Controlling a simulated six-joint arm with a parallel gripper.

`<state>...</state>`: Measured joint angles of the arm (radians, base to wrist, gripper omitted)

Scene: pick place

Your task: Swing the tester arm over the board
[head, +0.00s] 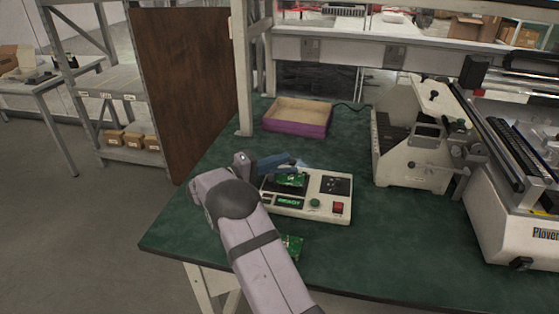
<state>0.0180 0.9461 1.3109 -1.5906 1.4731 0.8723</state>
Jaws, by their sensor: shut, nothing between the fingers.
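The tester (320,207) is a cream box on the green bench, with a green button, a red switch, a small green display and a dark panel at its right. A green circuit board (290,181) sits on its upper left part. My gripper (298,163) reaches in from the left, just above and behind that board, with its jaws shut and empty. It looks small and bluish here. I cannot make out the tester arm separately from my gripper, nor tell whether they touch. A second green board (293,243) lies on the bench in front of the tester, partly hidden by my arm.
A purple-sided open tray (298,117) stands behind the tester. A cream machine (415,150) and a larger white machine (505,215) fill the right side. A shelf upright (241,70) and brown panel (183,95) stand at the left. The front bench area right of my arm is clear.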

